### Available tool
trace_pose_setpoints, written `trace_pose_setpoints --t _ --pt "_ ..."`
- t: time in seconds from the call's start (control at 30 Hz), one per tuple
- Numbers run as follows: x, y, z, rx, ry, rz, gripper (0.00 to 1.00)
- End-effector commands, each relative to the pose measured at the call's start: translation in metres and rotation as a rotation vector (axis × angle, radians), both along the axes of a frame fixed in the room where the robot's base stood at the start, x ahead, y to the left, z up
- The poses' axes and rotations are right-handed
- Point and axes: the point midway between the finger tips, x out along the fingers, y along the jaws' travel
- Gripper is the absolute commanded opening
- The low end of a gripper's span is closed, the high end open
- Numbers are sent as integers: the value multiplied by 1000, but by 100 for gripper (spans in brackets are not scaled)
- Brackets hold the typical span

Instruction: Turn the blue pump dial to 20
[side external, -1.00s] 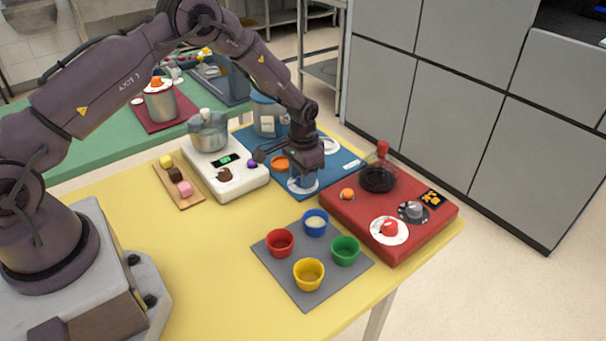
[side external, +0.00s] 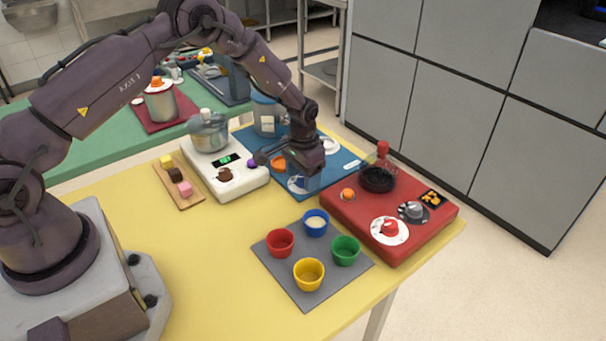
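The blue pump base (side external: 344,167) lies at the back right of the yellow table, with a clear jar (side external: 266,115), an orange knob (side external: 279,164) and round white plates on it. The white dial plate (side external: 295,188) near its front edge shows partly beneath my gripper (side external: 306,184). My gripper points down over this dial, its fingertips at or very near the dial's knob. The hand and fingers hide the knob and most of the scale, so I cannot read the setting. I cannot tell whether the fingers are open or shut on the knob.
A red unit (side external: 345,217) with a flask and dials stands close to the right. A white scale (side external: 242,185) with a pot is to the left. Several coloured cups stand on a grey mat (side external: 285,279) in front. The front-left table is clear.

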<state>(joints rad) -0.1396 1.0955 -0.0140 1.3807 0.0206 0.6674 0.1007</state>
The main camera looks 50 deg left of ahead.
Motion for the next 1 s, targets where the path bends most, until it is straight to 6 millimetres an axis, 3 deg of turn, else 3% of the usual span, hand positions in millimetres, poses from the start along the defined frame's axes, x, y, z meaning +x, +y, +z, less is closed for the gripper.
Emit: trace_pose_setpoints --t 0.27,0.7,1.0 --pt "1 0 13 0 -5 -1 61" --pt "1 0 105 0 -5 0 61" --pt "0 0 129 0 -1 0 61"
